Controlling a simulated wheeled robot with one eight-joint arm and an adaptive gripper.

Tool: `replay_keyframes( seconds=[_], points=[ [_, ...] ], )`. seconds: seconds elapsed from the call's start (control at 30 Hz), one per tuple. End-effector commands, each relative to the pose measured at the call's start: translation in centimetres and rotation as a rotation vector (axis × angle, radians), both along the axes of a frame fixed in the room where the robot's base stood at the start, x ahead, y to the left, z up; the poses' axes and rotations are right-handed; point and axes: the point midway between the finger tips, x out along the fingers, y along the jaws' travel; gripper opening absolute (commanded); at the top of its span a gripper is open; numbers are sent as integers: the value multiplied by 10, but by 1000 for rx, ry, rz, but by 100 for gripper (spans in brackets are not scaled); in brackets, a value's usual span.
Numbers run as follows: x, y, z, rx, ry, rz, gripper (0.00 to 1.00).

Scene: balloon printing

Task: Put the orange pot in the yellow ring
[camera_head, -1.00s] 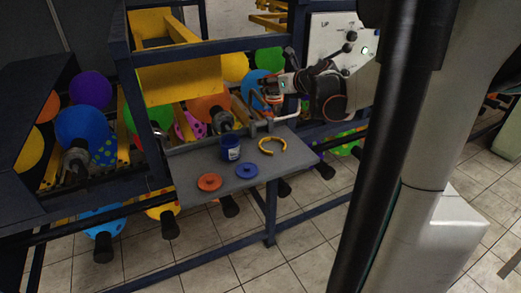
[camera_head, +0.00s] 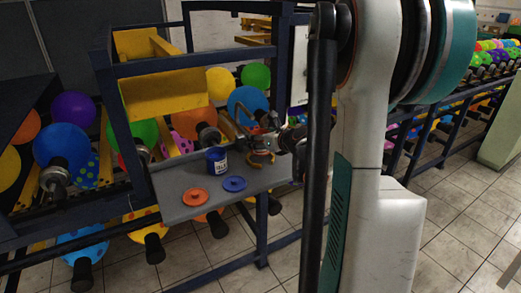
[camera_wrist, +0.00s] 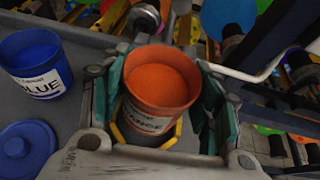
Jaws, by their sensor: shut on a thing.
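The orange pot (camera_wrist: 160,82), full of orange paint and with a white label, sits between the two fingers of my gripper (camera_wrist: 160,100) in the wrist view. My gripper is shut on it. The yellow ring (camera_wrist: 172,138) shows below and around the pot's base. I cannot tell whether the base rests on the table inside the ring or hangs just above it. In the head view my gripper (camera_head: 262,146) is over the yellow ring (camera_head: 262,160) at the right end of the grey table; the pot is mostly hidden there.
A blue pot (camera_head: 217,160) stands on the grey table (camera_head: 178,190), left of my gripper. An orange lid (camera_head: 194,197) and a blue lid (camera_head: 233,184) lie at its front. Dark blue frame posts and a metal rod stand close behind and right of my gripper.

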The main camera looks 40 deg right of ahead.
Motion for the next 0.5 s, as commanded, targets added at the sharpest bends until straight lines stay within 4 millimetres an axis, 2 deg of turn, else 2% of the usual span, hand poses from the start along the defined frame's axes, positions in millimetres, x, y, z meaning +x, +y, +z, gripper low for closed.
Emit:
replay_keyframes(
  seconds=[0.2,0.5],
  points=[
    [0,0,-34,0,0,0,27],
    [0,0,-36,0,0,0,27]
  ],
)
